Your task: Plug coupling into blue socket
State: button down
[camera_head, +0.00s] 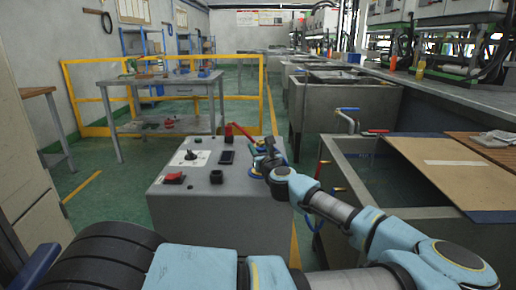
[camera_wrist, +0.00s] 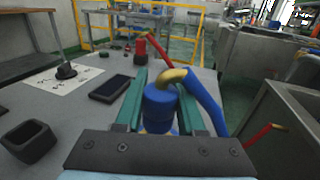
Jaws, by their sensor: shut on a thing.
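My gripper (camera_wrist: 161,84) has its green fingers shut on a blue coupling (camera_wrist: 159,108), one finger on each side. A brass elbow (camera_wrist: 172,76) tops the coupling, and a blue hose (camera_wrist: 207,100) runs from it down to the right. In the head view my gripper (camera_head: 262,160) is small, at the right edge of the grey console (camera_head: 217,213). A blue ring-like part (camera_head: 255,171) shows there beside it. The coupling's lower end is hidden by the gripper body in the wrist view.
A red coupling (camera_wrist: 141,47) with a red hose (camera_wrist: 170,58) stands on the console beyond my gripper. The console also holds a dark flat box (camera_wrist: 110,88), a black square cup (camera_wrist: 29,139) and a black knob (camera_wrist: 66,70) on a white plate. Metal tanks (camera_head: 345,110) stand right.

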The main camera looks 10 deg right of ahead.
jog(key=shift+f+b, duration=0.7)
jog(key=shift+f, duration=0.3)
jog(key=shift+c, duration=2.2)
grip_release()
jog(key=shift+s, duration=0.1)
jog(key=s, duration=0.7)
jog(key=s+d+b, duration=0.1)
jog(key=s, duration=0.2)
jog(key=shift+s+d, duration=0.1)
jog(key=shift+s, duration=0.2)
